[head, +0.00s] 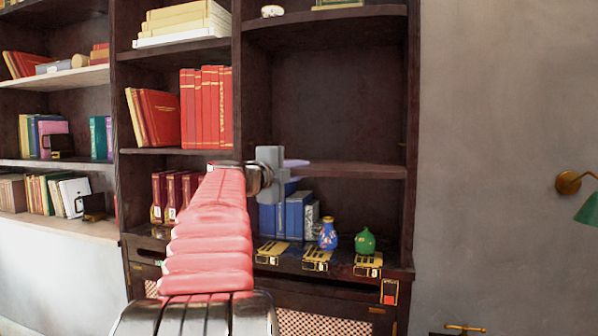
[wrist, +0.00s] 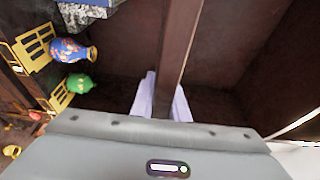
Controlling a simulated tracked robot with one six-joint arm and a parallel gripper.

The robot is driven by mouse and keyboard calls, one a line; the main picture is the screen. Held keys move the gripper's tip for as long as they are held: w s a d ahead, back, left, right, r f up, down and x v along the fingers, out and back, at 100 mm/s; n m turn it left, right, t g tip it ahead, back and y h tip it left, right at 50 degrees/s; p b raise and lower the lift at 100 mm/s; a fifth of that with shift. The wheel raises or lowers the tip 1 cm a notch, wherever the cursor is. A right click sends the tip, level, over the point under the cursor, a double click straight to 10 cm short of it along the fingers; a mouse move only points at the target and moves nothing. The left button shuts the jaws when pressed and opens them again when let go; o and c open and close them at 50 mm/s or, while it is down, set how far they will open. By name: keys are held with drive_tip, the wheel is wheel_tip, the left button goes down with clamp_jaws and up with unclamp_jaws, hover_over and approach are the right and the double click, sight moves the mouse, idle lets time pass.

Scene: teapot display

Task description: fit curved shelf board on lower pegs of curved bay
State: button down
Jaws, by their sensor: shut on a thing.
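The dark brown curved shelf board (head: 350,170) lies about level across the curved bay (head: 335,95), above the bay's floor. Its right end is close to the bay's right side wall. My gripper (head: 293,166) is shut on the board's front edge, toward the left of the bay. In the wrist view the pale fingers of my gripper (wrist: 163,103) lie on both sides of the board (wrist: 180,45), which runs away from the camera. The lower pegs are not clearly seen, so I cannot tell whether the board rests on them.
Below the board stand blue books (head: 297,215), a blue patterned vase (head: 328,234) and a green vase (head: 365,241). Yellow-and-black labels (head: 317,260) lie along the ledge. Red books (head: 207,108) fill the neighbouring bay. The space above the board is clear.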

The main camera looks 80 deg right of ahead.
drive_tip(key=shift+s+d+r, duration=0.1)
drive_tip(key=shift+s+d, duration=0.1)
drive_tip(key=shift+d, duration=1.6)
drive_tip(key=shift+s+d+r, duration=0.1)
drive_tip(key=shift+s+d, duration=0.05)
drive_tip(key=shift+d, duration=1.6)
drive_tip(key=shift+s+d, duration=0.2)
drive_tip(key=shift+d, duration=1.6)
idle(1.7)
drive_tip(key=c, duration=1.6)
unclamp_jaws()
drive_tip(key=shift+f, duration=0.15)
drive_tip(key=shift+c, duration=0.2)
